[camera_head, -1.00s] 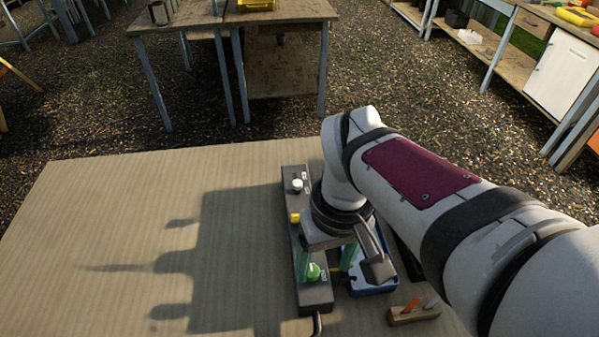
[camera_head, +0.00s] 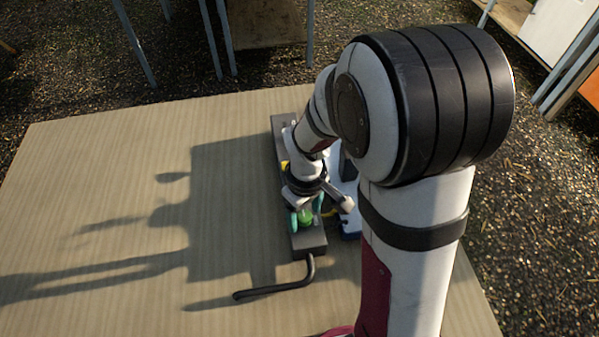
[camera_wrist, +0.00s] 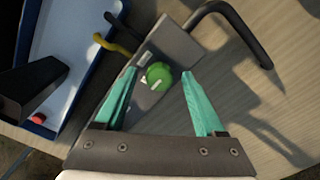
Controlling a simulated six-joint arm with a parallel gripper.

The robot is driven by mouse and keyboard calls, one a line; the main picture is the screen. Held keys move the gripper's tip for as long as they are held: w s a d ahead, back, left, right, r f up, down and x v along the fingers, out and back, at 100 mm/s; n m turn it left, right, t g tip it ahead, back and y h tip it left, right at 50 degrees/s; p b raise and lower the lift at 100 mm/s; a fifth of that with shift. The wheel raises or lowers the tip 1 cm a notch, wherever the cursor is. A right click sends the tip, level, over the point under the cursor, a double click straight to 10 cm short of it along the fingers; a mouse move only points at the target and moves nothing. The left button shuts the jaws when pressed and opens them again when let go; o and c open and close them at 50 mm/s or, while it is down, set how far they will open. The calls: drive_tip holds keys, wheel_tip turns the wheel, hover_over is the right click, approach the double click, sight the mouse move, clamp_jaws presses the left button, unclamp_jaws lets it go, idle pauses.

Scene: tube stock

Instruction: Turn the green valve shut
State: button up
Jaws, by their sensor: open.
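The green valve (camera_wrist: 158,75) is a round knob with a pale pointer mark, on a dark grey panel block (camera_wrist: 175,42). In the head view the valve (camera_head: 305,216) shows near the front end of the panel (camera_head: 313,241), partly hidden by my gripper. My gripper (camera_wrist: 158,80) has two teal fingers, which stand apart on either side of the knob in the wrist view. The gripper (camera_head: 306,212) is open and holds nothing. I cannot tell whether a finger touches the knob. White labels sit beside the knob.
A black bent pipe (camera_head: 290,289) curves from the panel's front end onto the table (camera_head: 130,180). A blue-rimmed tray (camera_wrist: 73,95) with a dark object (camera_wrist: 35,85) stands beside the panel. A yellow hooked piece (camera_wrist: 112,42) lies between them. The table's left side is clear.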

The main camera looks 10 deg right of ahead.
clamp_jaws()
idle(0.3)
drive_tip(key=shift+m, duration=0.3)
drive_tip(key=m, duration=1.3)
drive_tip(key=shift+a, duration=0.1)
drive_tip(key=shift+m, duration=2.1)
